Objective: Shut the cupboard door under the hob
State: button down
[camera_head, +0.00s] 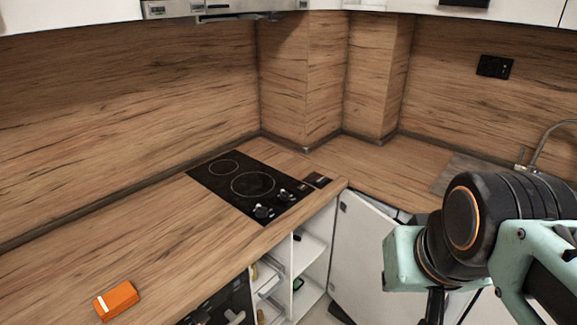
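The black hob (250,186) with two rings and two knobs is set into the wooden worktop. Below its right end, the cupboard (310,249) is open, showing white shelves. A white door panel (367,258) stands to the right of this opening, with small dark hinge-like fittings along its left edge. It looks swung open. My arm reaches in from the right, in front of the panel's right part and hiding some of it. Only a dark part of my gripper (434,307) shows at the bottom edge; its fingertips are not clearly visible, nor is any contact with the door.
An orange box (116,300) lies on the worktop at the lower left. Wire baskets (267,279) and a dark appliance front (222,304) are left of the shelves. A sink tap (546,143) stands at the right. The worktop between box and hob is clear.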

aim_at(355, 279)
jog(key=l+u, duration=0.2)
jog(key=u, duration=0.2)
jog(key=l+u, duration=0.2)
jog(key=u, duration=0.25)
jog(key=k+l+u, duration=0.15)
jog(key=l, duration=0.2)
jog(key=k+l+u, duration=0.2)
jog(key=k+l, duration=0.25)
jog(key=l, duration=0.15)
jog(key=k+l, duration=0.2)
jog(key=l, duration=0.15)
jog(key=i+l+z, duration=0.1)
jog(key=i+l, duration=0.7)
jog(key=l, duration=0.2)
jog(key=j+z, duration=0.1)
jog(key=z, duration=0.25)
jog(key=l+u, duration=0.15)
jog(key=u, duration=0.15)
